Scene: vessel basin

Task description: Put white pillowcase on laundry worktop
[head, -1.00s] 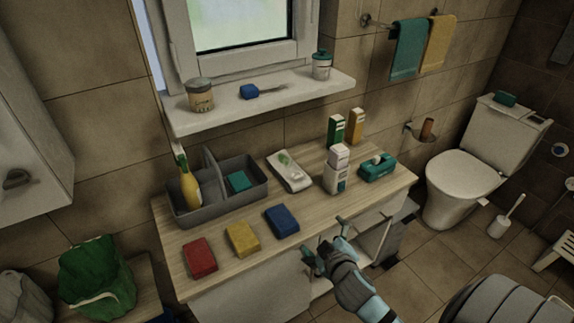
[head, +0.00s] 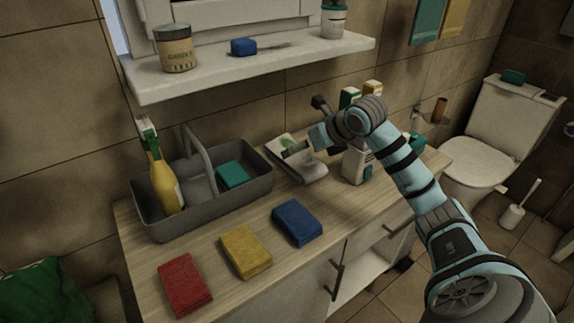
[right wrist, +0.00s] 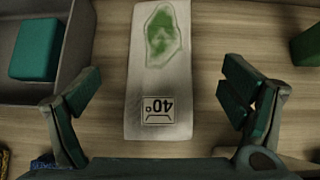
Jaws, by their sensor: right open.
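A flat white folded cloth (head: 314,174) with a green stain lies on the wooden counter (head: 345,222), and I take it for the white pillowcase. In the right wrist view my right gripper (right wrist: 163,95) is open, with one finger on each side of the cloth and a gap on both sides. I cannot tell whether this counter is the laundry worktop. My left gripper is not in view.
A grey caddy (head: 200,212) with a yellow spray bottle (head: 162,187) stands left of the cloth. Red (head: 185,284), yellow (head: 245,250) and blue (head: 297,222) cloths lie along the front. A white bottle (head: 355,168) stands close on the right. The window shelf (head: 240,72) overhangs behind.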

